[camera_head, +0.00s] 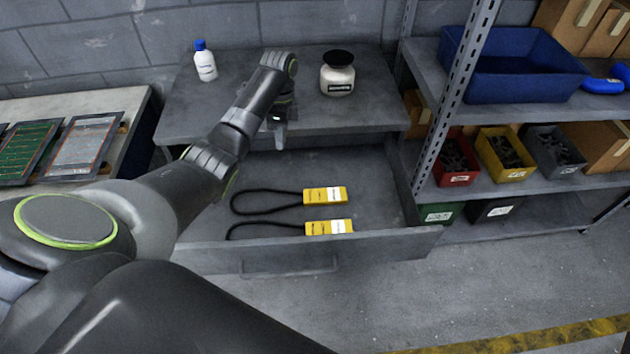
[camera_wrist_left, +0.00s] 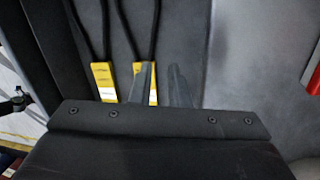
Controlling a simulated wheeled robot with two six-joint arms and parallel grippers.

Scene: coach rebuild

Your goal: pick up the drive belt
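Two black looped belts with yellow and white tags lie in the open drawer (camera_head: 377,222). The farther belt (camera_head: 325,196) and the nearer belt (camera_head: 328,228) lie side by side, loops to the left. I cannot read which tag names the drive belt. My left gripper (camera_head: 279,135) hangs over the back of the drawer, above and beyond the farther belt. In the left wrist view its fingers (camera_wrist_left: 161,75) have a narrow empty gap. My right gripper is not in view.
A white bottle with a blue cap (camera_head: 204,62) and a jar with a dark lid (camera_head: 338,73) stand on the worktop (camera_head: 300,110). A metal rack (camera_head: 470,204) with several bins stands right of the drawer. Two panels lie on the left table (camera_head: 138,100).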

